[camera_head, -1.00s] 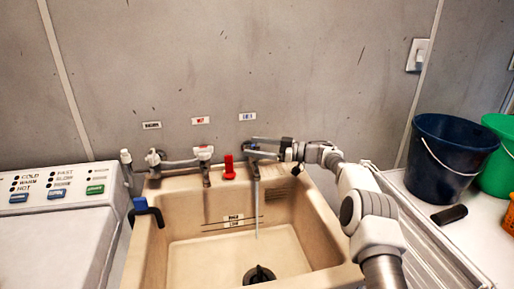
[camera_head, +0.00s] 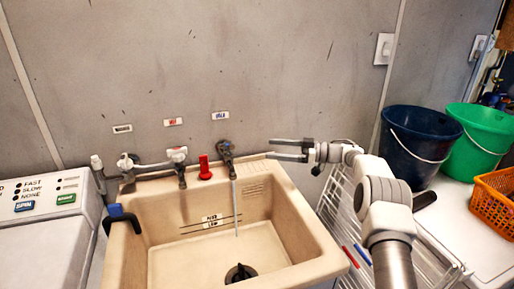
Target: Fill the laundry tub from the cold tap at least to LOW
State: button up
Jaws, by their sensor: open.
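The beige laundry tub (camera_head: 114,262) stands at the centre, with dark level lines and a small label (camera_head: 211,220) on its back wall; the lettering is too small to read surely. The cold tap (camera_head: 225,148), under a blue-lettered label, pours a thin stream of water (camera_head: 235,205) into the tub. I cannot make out a water surface in it. A black round piece (camera_head: 239,272) sits at the drain; I cannot tell whether it seals it. The hot tap (camera_head: 178,160) is to the left. My gripper (camera_head: 270,149) is open and empty, right of the cold tap and apart from it.
A red piece (camera_head: 205,170) stands on the tub's back ledge between the taps. A white rack (camera_head: 335,205) stands right of the tub, with blue (camera_head: 415,150) and green (camera_head: 483,135) buckets beyond.

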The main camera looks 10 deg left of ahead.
jog(key=shift+d, duration=1.35)
